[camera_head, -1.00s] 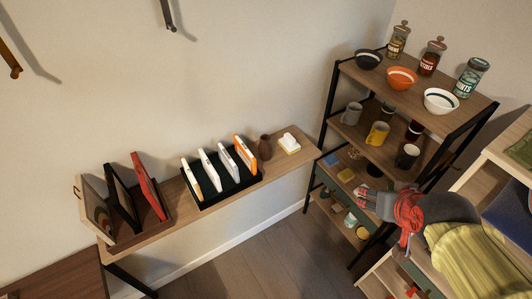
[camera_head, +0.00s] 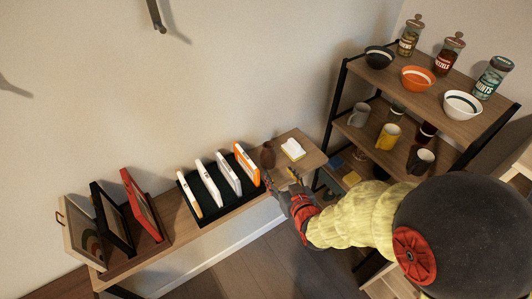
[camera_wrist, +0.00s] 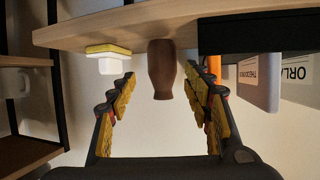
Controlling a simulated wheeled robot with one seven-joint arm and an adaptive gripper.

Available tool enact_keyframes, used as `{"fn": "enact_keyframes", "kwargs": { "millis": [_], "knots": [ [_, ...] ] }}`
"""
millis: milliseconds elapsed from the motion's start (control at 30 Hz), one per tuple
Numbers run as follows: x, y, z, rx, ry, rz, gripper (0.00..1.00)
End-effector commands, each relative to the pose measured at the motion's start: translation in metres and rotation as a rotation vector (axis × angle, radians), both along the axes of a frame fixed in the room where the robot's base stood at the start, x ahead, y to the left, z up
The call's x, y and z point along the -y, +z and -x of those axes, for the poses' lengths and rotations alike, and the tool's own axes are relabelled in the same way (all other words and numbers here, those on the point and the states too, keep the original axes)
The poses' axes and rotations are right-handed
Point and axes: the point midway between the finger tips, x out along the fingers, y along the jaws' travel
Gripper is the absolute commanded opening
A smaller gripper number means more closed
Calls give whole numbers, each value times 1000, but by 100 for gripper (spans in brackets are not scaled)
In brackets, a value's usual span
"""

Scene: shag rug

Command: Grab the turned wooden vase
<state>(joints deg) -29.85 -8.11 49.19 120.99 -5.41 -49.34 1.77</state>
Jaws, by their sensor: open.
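The turned wooden vase (camera_head: 268,155) is small and dark brown. In the wrist view, which looks upside down, the vase (camera_wrist: 161,69) hangs from the tabletop edge, between my two fingers. My gripper (camera_head: 282,182) is at the table's front edge, close in front of the vase. In the wrist view my gripper (camera_wrist: 162,88) is open, with yellow-padded fingers on both sides and nothing held. The vase looks a little beyond the fingertips; I cannot tell the exact gap.
The black holder (camera_head: 206,212) with several upright books stands left of the vase. The narrow table (camera_head: 180,252) runs along the wall. A shelf rack (camera_head: 440,118) with bowls, jars and mugs stands at the right.

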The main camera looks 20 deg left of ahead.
Motion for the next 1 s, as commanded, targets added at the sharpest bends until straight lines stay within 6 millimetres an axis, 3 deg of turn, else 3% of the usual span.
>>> {"fn": "enact_keyframes", "kwargs": {
  "millis": [400, 667, 1000],
  "knots": [
    [-31, -24, -41, 4, 3, -3, 50],
    [-41, -29, -56, 6, 3, -4, 50],
    [-65, -43, -88, 4, 3, -3, 50]
  ]
}}
